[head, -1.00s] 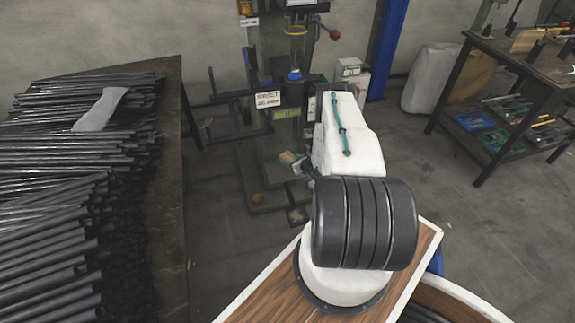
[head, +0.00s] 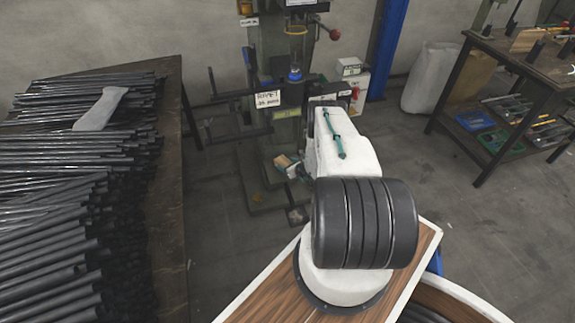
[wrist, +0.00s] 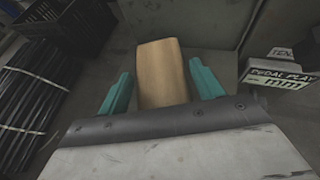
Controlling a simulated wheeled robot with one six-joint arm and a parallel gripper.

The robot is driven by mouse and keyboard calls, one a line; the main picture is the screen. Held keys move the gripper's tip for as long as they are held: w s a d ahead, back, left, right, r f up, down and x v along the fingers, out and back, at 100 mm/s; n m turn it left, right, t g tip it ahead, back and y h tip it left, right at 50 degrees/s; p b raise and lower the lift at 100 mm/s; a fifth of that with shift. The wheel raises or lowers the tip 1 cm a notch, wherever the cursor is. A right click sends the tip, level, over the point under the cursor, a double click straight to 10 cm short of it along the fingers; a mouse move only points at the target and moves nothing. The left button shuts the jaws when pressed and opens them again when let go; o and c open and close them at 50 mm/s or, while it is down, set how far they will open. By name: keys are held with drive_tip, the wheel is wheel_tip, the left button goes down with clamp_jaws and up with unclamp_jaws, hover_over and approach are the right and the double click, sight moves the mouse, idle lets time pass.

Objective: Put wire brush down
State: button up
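The wire brush shows as a tan wooden block (wrist: 160,72) between the teal fingers of my gripper (wrist: 162,88) in the wrist view. The bristles cannot be made out. In the head view the brush (head: 284,161) is a small tan piece at the end of my gripper (head: 294,169), in front of the press and above its base or the floor. My white arm hides part of the area behind it.
A rivet press (head: 283,128) stands ahead by the wall. A table (head: 168,150) piled with black rods and a grey cloth is at left. A workbench (head: 500,55) with a lower tool shelf is at right. Grey floor (head: 400,155) lies open between press and workbench.

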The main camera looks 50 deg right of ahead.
drive_tip(key=shift+o, duration=0.6)
drive_tip(key=shift+r, duration=0.1)
drive_tip(key=shift+s+r, duration=0.15)
drive_tip(key=v, duration=1.1)
drive_tip(key=shift+s, duration=0.35)
drive_tip(key=shift+a, duration=0.15)
